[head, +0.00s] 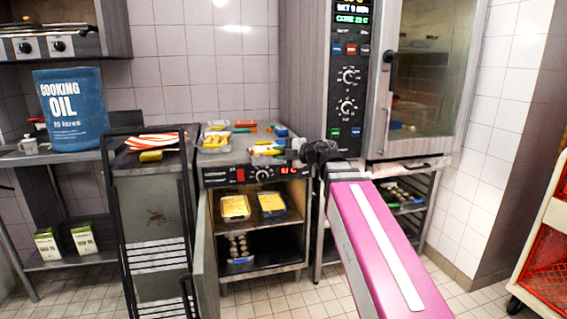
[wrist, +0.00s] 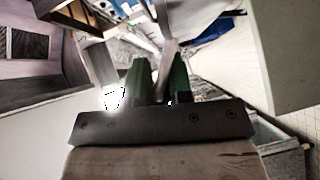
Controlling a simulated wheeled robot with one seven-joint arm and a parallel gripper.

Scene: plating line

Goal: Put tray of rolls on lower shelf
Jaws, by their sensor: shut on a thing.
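A small tray of round rolls (head: 239,248) is on the lower level inside the open cabinet (head: 205,240) under the counter. More round items, apparently rolls (head: 400,193), lie on a rack shelf below the oven. My gripper (head: 296,148) is at the right front corner of the counter, above and right of the cabinet opening, partly hidden by my pink arm. In the wrist view, my gripper's green fingers (wrist: 161,78) are closed on a grey bar-like piece (wrist: 168,58). I cannot tell what that piece belongs to.
Two yellow-filled pans (head: 235,207) (head: 271,203) sit on the cabinet's upper shelf. Its door (head: 205,275) stands open at the left. Colourful items (head: 245,128) crowd the counter. A dark rack (head: 150,215) stands left; a red crate cart (head: 548,265) is right.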

